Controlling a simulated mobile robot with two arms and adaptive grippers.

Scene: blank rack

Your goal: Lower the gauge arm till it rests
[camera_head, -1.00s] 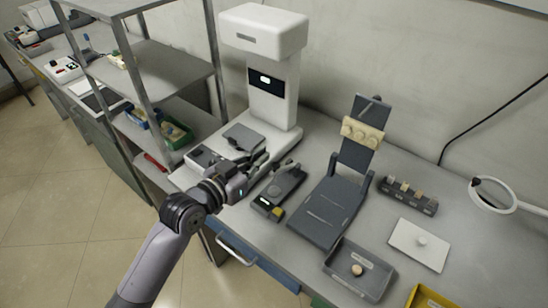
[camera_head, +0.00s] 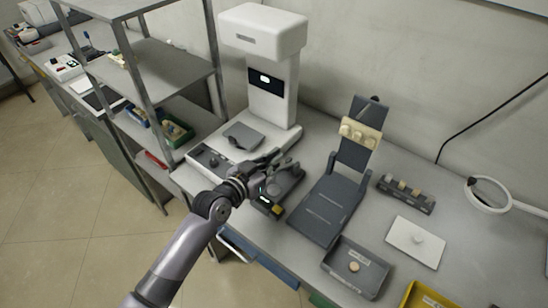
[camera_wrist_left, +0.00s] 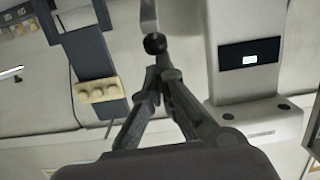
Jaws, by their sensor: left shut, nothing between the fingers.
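My left gripper (camera_head: 276,160) is over the small dark gauge device (camera_head: 283,188) on the bench, and it partly hides that device. In the left wrist view the fingers come together at their tips (camera_wrist_left: 160,66) with nothing between them. A silver stem ending in a black ball knob (camera_wrist_left: 154,44), which looks like the gauge arm, shows just beyond the fingertips. I cannot tell whether the fingertips touch the knob, and the stem's other end is out of that view. My right gripper is not in view.
A white column machine (camera_head: 270,90) stands behind the device. To the right are a dark stand (camera_head: 330,205) with a raised panel bearing a cream disc holder (camera_head: 360,134), a grey tray (camera_head: 340,282) and a white plate (camera_head: 413,238). A metal shelf (camera_head: 165,75) rises at left.

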